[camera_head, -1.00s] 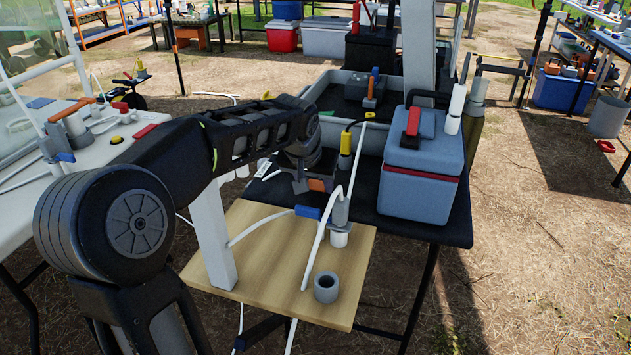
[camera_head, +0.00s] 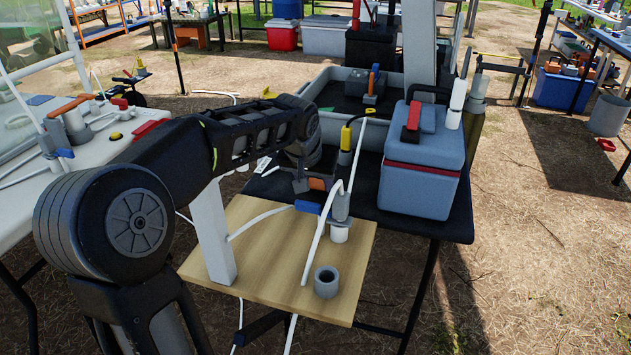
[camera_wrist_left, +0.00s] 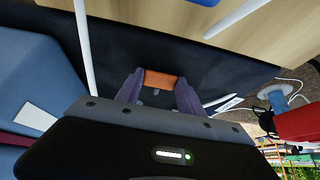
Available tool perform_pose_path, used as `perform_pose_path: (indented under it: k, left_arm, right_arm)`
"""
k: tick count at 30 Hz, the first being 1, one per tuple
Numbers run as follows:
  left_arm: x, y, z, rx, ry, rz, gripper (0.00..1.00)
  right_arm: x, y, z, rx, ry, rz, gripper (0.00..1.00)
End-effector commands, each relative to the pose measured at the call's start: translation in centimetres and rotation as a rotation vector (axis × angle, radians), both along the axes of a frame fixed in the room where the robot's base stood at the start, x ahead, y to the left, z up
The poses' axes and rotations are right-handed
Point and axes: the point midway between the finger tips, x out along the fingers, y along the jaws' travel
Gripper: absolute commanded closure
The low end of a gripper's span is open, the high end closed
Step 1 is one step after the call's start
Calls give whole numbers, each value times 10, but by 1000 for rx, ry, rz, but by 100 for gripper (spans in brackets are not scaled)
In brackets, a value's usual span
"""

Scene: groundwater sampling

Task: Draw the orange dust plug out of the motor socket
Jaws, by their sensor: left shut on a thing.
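The orange dust plug (camera_wrist_left: 160,79) sits between the two fingertips of my left gripper (camera_wrist_left: 158,92) in the left wrist view, with dark surface behind it. In the head view the plug (camera_head: 317,184) is a small orange patch at the end of my left gripper (camera_head: 314,187), just above a blue part (camera_head: 307,207). The left gripper is shut on the plug. A grey cylinder (camera_head: 341,206) with a white lower end stands just to the right. I cannot make out the motor socket or whether the plug is clear of it. My right gripper is out of view.
A wooden board (camera_head: 275,290) holds a grey ring (camera_head: 326,282) and a white post (camera_head: 212,240). White tubes (camera_head: 317,245) run close to the gripper. A blue-grey cooler box (camera_head: 422,170) stands to the right. A grey tray (camera_head: 325,90) lies behind.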

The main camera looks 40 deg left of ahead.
Motion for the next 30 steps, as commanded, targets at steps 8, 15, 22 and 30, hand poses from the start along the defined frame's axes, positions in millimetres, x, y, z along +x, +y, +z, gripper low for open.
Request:
perform_pose_path:
  k: [8,15,22,30]
  left_arm:
    - [-2,-1,-14,-5,14,0,93]
    - [-3,0,-21,-8,22,2,93]
    - [-4,1,-22,-9,24,5,93]
    - [-5,2,-23,-9,25,8,38]
  right_arm:
    - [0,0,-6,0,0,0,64]
    - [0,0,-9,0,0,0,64]
    - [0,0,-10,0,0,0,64]
    - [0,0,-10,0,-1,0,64]
